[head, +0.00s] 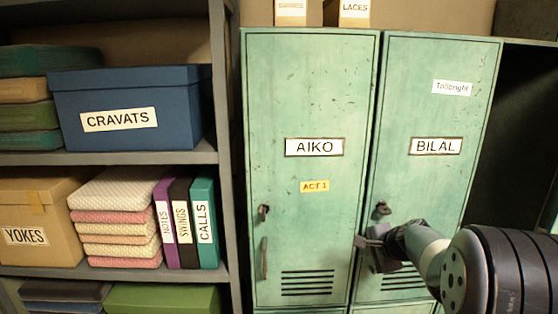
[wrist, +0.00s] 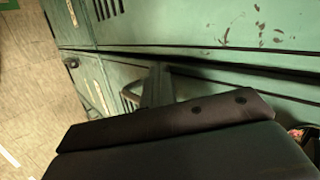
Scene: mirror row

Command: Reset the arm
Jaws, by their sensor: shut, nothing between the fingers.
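My arm reaches in from the lower right of the head view. My gripper (head: 368,242) is shut and empty, in front of the lower left part of the BILAL locker (head: 425,110), just below its knob (head: 382,209). It covers the spot where a handle may be. In the wrist view, the dark gripper body (wrist: 170,125) fills the lower middle, close to the green locker fronts. I cannot tell whether the fingers touch the door.
The AIKO locker (head: 310,90) stands to the left, shut, with its own knob and handle (head: 264,258). A grey shelf (head: 190,158) with boxes, cloths and binders is further left. A dark opening (head: 510,140) is at right. The wrist view shows tiled floor (wrist: 35,85).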

